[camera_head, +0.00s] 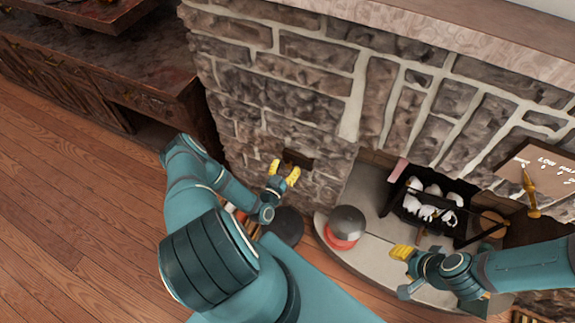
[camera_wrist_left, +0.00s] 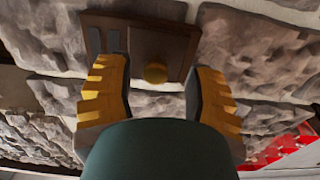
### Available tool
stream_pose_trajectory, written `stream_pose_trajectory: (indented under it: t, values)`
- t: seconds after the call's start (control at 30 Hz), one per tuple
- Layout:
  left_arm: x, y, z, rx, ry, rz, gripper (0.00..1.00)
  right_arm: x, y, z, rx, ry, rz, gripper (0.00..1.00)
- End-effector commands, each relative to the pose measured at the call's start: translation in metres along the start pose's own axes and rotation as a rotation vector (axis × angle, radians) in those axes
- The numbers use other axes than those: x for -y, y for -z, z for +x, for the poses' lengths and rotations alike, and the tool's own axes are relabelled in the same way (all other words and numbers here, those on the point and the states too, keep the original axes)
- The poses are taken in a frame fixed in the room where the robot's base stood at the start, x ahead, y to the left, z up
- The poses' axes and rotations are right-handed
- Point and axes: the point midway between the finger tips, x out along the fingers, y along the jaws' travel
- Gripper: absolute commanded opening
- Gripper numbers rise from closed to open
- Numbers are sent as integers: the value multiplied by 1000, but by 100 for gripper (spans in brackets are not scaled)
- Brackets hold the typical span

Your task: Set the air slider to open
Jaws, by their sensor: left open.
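The air slider looks to be a small dark brown plate (camera_head: 298,158) set in the stone fireplace front. In the left wrist view the plate (camera_wrist_left: 150,36) has a round brass knob (camera_wrist_left: 155,73) low on its face and dark slots at its left. My left gripper (camera_head: 284,171) is open in front of the plate. In the left wrist view its yellow fingers stand on either side of the knob, with clear gaps to it. Contact is not seen. My right gripper (camera_head: 402,253) is over the hearth, away from the plate; its jaw opening is unclear.
A black grate (camera_head: 432,207) with white lumps stands in the firebox. A dark round-topped object with a red base (camera_head: 346,227) is on the grey hearth (camera_head: 375,264). A lettered board (camera_head: 543,172) with a brass lever is at right. A wooden cabinet (camera_head: 95,75) stands at left.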

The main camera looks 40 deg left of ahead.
Motion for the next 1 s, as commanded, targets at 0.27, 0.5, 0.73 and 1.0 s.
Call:
stream_pose_trajectory:
  t: [0.27, 0.5, 0.73, 1.0]
  values:
    - [1, -1, -56, 3, 3, -1, 54, 0, 0, 0, 0, 0, 0, 47]
    - [1, 0, -95, 2, 3, 0, 54, 0, 0, 0, 0, 0, 0, 47]
    - [1, 0, -109, 1, 3, 0, 54, 0, 0, 0, 0, 0, 0, 47]
    - [1, 0, -109, 0, 3, 0, 54, 0, 0, 0, 0, 0, 0, 47]
